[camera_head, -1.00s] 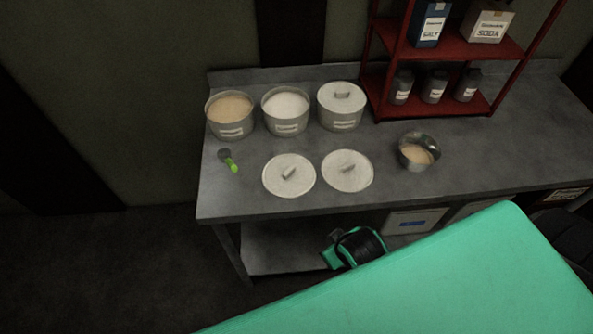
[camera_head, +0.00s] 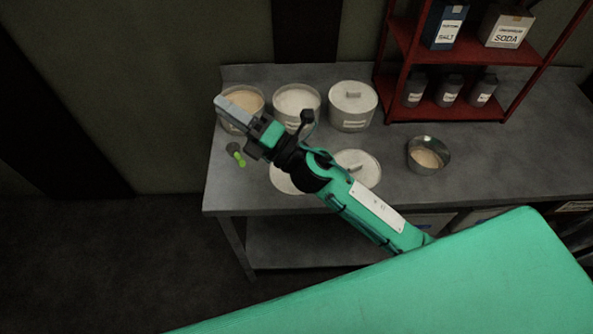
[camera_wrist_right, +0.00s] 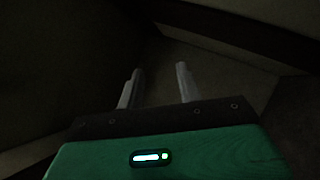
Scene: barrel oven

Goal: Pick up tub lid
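My right gripper (camera_head: 222,103) reaches in over the worktop, high in front of the leftmost tub. In the right wrist view its two fingers (camera_wrist_right: 159,71) stand apart with nothing between them. Two round pale tub lids lie on the worktop; the left lid (camera_head: 281,180) is mostly hidden behind my right arm, the right lid (camera_head: 362,164) partly. The left tub (camera_head: 243,97) of tan powder and middle tub (camera_head: 296,98) of white powder are uncovered. The third tub (camera_head: 353,117) wears its lid (camera_head: 353,95). My left gripper is out of view.
A green-handled scoop (camera_head: 238,156) lies left of the lids. A metal bowl (camera_head: 429,155) of tan powder stands to the right. A red shelf (camera_head: 441,113) holds jars and packages at the back. The grey worktop (camera_head: 475,175) is clear around the bowl.

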